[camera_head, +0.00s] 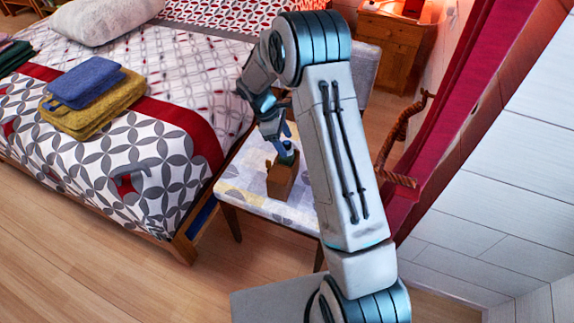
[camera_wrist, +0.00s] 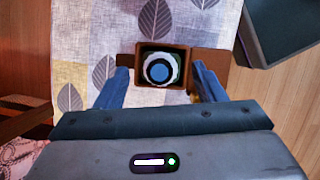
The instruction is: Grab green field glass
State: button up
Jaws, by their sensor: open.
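The green field glass (camera_wrist: 161,69) shows end-on in the wrist view, as a pale green rim around a dark ring and a blue lens. It sits in a small brown box (camera_wrist: 184,50) on a leaf-patterned seat (camera_wrist: 105,35). In the head view, a little of its dark green top (camera_head: 289,156) shows above the brown box (camera_head: 280,181). My gripper (camera_wrist: 160,80) is open and empty. Its blue fingers are on the left and right of the box in the wrist view; whether they touch it I cannot tell. In the head view my gripper (camera_head: 284,138) is just above the box.
A bed (camera_head: 180,85) with folded blue (camera_head: 86,82) and yellow (camera_head: 95,110) towels stands left of the seat. A red curtain (camera_head: 455,105) and twisted brown rope (camera_head: 403,130) are at the right. A wooden nightstand (camera_head: 400,45) stands behind. Open floor (camera_head: 90,235) lies front left.

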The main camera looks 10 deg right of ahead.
jog(key=x, duration=0.2)
jog(key=shift+d+f, duration=0.1)
jog(key=shift+f, duration=0.1)
jog(key=c, duration=1.3)
grip_shut()
jog(key=shift+r, duration=0.15)
